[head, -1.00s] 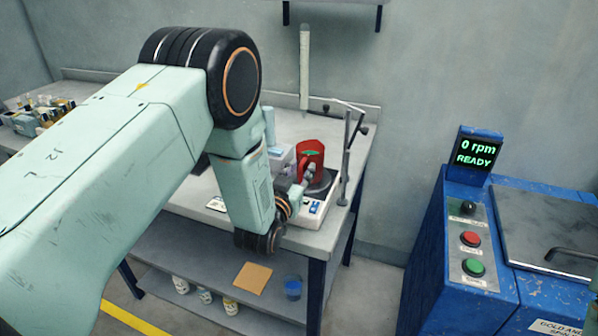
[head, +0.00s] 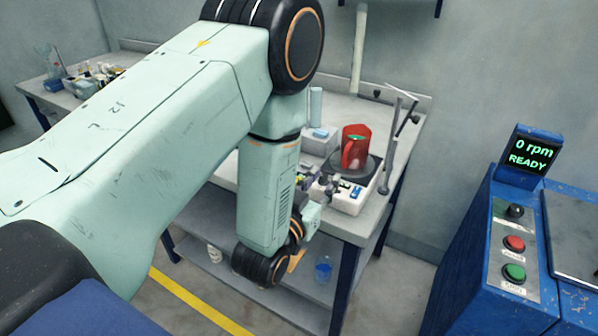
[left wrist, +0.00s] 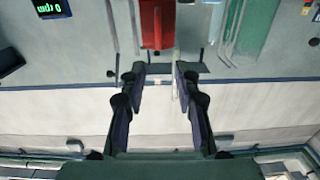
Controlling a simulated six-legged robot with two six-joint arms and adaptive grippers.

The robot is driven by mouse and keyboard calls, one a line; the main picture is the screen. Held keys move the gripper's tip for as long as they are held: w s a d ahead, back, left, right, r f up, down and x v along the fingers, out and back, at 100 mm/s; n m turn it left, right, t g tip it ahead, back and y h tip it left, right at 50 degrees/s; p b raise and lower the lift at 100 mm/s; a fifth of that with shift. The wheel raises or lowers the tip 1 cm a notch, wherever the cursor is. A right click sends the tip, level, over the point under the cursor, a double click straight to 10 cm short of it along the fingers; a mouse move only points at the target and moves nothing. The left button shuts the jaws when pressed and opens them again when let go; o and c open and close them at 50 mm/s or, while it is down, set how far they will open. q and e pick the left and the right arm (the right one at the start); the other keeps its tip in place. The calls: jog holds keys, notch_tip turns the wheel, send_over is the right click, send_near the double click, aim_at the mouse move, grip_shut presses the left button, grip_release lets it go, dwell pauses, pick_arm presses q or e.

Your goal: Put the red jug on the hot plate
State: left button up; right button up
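The red jug (head: 355,147) stands upright on the dark round top of the white hot plate (head: 346,203). Something green shows at its mouth. My left gripper (head: 327,184) is just in front and to the left of the jug, apart from it. In the left wrist view my left gripper (left wrist: 161,72) is open, with nothing between its fingers. The red jug (left wrist: 157,26) shows beyond the fingertips, cut off by the top edge. My right gripper is not in view.
A metal stand (head: 393,140) rises at the right of the hot plate. A pale box (head: 318,143) stands behind my gripper. A blue machine (head: 480,250) reading "0 rpm READY" is at the right. The lower shelf holds a blue cup (head: 323,270).

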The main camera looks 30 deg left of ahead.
pick_arm(q)
jog(key=s+a+f+g, duration=0.2)
jog(key=s+f+g, duration=1.1)
jog(key=s+f, duration=0.85)
jog(key=s+f+g, duration=0.1)
jog(key=s+g, duration=0.4)
jog(key=s, duration=0.8)
jog(key=shift+d+n, duration=0.3)
jog(key=shift+d, duration=0.05)
